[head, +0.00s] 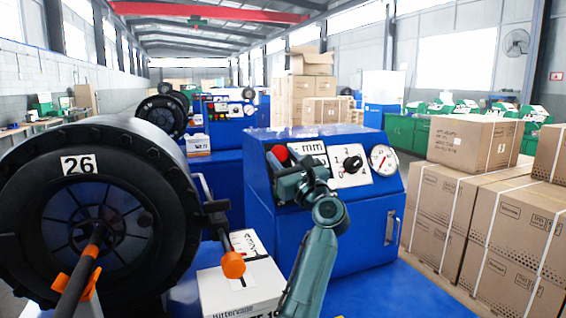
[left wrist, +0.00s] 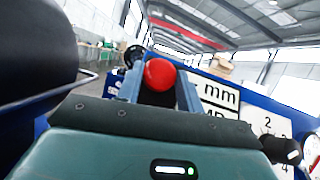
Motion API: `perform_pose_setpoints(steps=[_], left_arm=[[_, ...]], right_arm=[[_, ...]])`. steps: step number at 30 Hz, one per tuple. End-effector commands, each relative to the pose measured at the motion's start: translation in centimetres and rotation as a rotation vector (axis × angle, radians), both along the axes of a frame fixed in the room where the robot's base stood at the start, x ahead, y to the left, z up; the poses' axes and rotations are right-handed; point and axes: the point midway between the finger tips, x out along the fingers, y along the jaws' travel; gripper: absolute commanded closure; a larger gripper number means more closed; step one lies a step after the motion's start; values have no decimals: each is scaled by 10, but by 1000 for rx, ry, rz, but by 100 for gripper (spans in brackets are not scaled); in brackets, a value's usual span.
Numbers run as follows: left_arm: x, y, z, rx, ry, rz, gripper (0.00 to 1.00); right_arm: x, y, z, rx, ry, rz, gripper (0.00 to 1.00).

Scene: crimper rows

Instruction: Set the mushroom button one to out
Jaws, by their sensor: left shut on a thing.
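The red mushroom button (head: 279,153) is at the left end of the sloped panel on the blue machine (head: 258,165). My left gripper (head: 281,168) reaches up to it from below and partly covers it in the head view. In the left wrist view the button's round red head (left wrist: 159,75) shows between the two fingers of my left gripper (left wrist: 158,88), which are shut on it. The button's stem and base are hidden, so I cannot tell whether it is in or out. My right gripper is not in view.
Right of the button are a "mm" display (head: 308,150), a black knob (head: 352,164) on a numbered dial plate and a round gauge (head: 383,160). A large black drum marked 26 (head: 95,210) stands at left. A white carton (head: 240,285) lies in front; brown boxes (head: 440,215) stack at right.

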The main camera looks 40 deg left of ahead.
Motion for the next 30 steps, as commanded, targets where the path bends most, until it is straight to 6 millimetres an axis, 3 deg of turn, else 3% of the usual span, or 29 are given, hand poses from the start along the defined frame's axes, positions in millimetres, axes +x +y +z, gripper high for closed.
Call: perform_pose_setpoints(steps=[2,3,11,22,30], left_arm=[[0,-1,0,1,1,-1,100],[0,-2,0,1,1,-1,62],[0,-1,0,1,1,-1,41],[-2,-9,-6,0,1,-3,41],[-18,-56,-29,-3,2,-5,41]], right_arm=[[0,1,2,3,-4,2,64],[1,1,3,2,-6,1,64],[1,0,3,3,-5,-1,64],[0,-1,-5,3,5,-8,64],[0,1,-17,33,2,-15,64]])
